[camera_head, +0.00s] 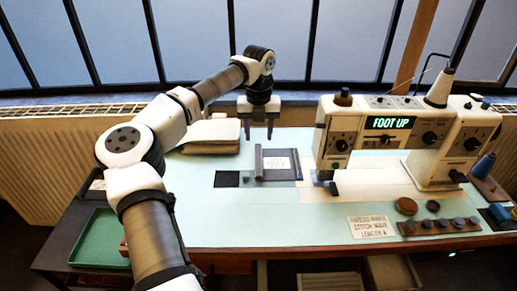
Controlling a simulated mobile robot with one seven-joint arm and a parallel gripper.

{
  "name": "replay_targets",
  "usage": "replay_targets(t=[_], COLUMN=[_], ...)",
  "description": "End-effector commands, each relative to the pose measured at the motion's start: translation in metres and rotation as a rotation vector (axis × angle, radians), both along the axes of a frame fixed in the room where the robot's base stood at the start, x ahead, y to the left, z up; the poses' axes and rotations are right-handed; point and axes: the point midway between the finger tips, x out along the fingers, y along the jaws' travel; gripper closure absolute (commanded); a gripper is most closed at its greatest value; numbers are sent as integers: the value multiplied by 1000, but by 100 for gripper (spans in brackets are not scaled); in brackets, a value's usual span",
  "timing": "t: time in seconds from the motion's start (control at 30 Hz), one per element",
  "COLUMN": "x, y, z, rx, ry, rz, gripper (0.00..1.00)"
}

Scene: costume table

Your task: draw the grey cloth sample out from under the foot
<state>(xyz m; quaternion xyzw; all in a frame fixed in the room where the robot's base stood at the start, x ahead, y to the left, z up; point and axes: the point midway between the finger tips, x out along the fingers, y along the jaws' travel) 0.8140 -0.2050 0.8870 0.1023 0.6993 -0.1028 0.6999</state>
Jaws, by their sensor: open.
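The sewing machine (385,135) stands at the right, with a green display (390,122) reading "FOOT UP". The dark foot area (333,187) is below its left end. A flat grey piece (287,184), apparently the cloth sample, lies left of the foot; I cannot tell how far it reaches under it. A dark grey item with a white label (277,163) lies just behind it. My gripper (258,133) is open and empty, pointing down above and behind these pieces, apart from them.
A black square (227,179) lies left of the grey piece. A cream stack (210,137) sits at the back left, and a green tray (100,240) at the lower left. A lettered card (370,227) and a spool rack (438,226) are at the front right. The front-middle tabletop (270,222) is clear.

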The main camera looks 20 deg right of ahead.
Motion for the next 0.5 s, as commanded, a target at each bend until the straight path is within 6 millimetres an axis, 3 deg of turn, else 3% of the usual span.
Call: replay_targets(t=[0.2, 0.5], x=[0, 0], y=[0, 0], z=[38, 51], rx=[1, 1], ry=[-1, 1], rz=[0, 0], gripper=[54, 54])
